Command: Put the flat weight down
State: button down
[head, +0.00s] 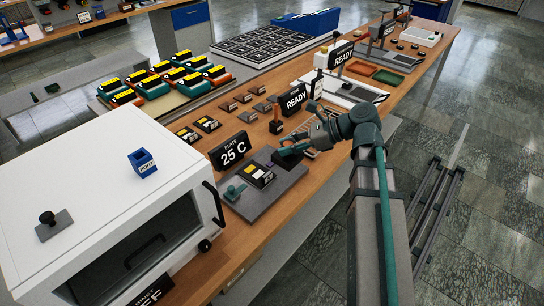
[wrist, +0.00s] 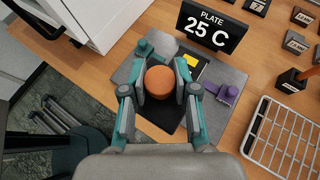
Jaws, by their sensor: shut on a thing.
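My gripper (wrist: 160,90) has its teal fingers on both sides of a round orange knob (wrist: 160,83), which I take to be the flat weight's top. A dark flat surface (wrist: 172,125) shows under the knob; I cannot tell whether it is the weight's base or part of what lies below. In the head view my gripper (head: 291,149) is over the right part of a grey plate (head: 262,208), beside a black-and-yellow piece (head: 258,175). That piece's yellow part (wrist: 190,65) shows just beyond the fingers in the wrist view. The gap under the weight is hidden.
A "PLATE 25 C" sign (head: 231,151) stands behind the grey plate. A teal clamp-like part (head: 234,192) and a purple one (wrist: 229,94) sit on the plate. A white cabinet (head: 110,190) is at left; a wire rack (wrist: 282,138) lies at right.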

jog(key=shift+w+a+f+p, duration=0.55)
jog(key=shift+w+a+f, duration=0.9)
jog(key=shift+a, duration=0.25)
jog(key=shift+w+a+f+p, duration=0.5)
jog(key=shift+w+a+f, duration=0.7)
jog(key=shift+a+f, duration=0.5)
jog(key=shift+w+a+f+p, duration=0.55)
jog(key=shift+w+a+f, duration=0.85)
jog(key=shift+a, duration=0.35)
jog(key=shift+a+f, duration=0.15)
jog(key=shift+f, duration=0.2)
jog(key=shift+f+p, duration=0.65)
jog(key=shift+f, duration=0.7)
jog(key=c, duration=0.9)
grip_release()
jog(key=shift+f, duration=0.15)
jog(key=b+v, duration=0.2)
jog(key=v, duration=1)
